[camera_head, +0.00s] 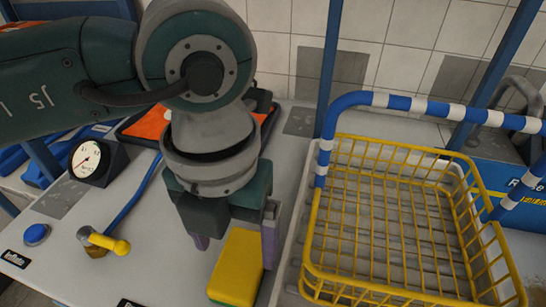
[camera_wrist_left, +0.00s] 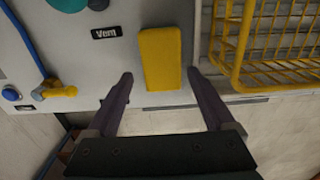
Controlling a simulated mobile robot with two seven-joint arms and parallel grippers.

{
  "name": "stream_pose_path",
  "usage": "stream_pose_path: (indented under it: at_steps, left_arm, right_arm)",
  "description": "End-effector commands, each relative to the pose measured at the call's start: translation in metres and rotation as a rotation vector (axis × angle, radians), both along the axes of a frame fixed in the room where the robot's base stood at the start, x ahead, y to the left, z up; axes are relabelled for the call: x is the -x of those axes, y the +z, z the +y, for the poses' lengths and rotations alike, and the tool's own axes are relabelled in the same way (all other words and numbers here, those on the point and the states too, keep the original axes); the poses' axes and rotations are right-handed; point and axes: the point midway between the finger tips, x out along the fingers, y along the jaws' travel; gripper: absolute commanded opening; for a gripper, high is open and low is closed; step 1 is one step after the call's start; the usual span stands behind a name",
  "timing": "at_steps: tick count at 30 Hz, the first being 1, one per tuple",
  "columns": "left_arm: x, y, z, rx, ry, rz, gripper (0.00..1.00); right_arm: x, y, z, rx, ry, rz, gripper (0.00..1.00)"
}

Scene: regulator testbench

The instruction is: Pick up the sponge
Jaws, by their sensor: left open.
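The yellow sponge (camera_head: 238,265) lies on the light bench top, left of the wire basket. My left gripper (camera_head: 235,250) is open above the sponge. In the left wrist view its fingertips (camera_wrist_left: 160,75) lie on either side of the sponge's lower part, with gaps on both sides. The gripper looks empty, and I cannot tell its exact height over the sponge. My right gripper is not in view.
A yellow wire basket (camera_head: 390,220) with a blue-and-white rail (camera_head: 400,102) stands close right of the sponge. To the left are a yellow valve handle (camera_head: 108,243), a blue button (camera_head: 36,234) and a gauge (camera_head: 88,160). The bench between valve and sponge is clear.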

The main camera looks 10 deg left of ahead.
Motion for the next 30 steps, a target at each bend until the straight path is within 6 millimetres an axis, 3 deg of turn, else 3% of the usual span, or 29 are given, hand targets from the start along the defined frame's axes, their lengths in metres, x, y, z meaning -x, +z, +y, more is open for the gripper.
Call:
stream_pose_path:
  at_steps: [12,20,30]
  left_arm:
    - [-0.002,-0.053,-0.004,0.002,0.000,0.001,0.88]
    - [-0.002,-0.055,-0.004,0.003,-0.001,-0.001,0.88]
    - [-0.002,-0.055,-0.004,0.003,-0.001,-0.001,0.49]
  right_arm:
    - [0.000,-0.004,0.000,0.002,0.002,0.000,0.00]
    - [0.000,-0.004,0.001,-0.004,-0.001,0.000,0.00]
    - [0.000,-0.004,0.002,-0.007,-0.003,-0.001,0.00]
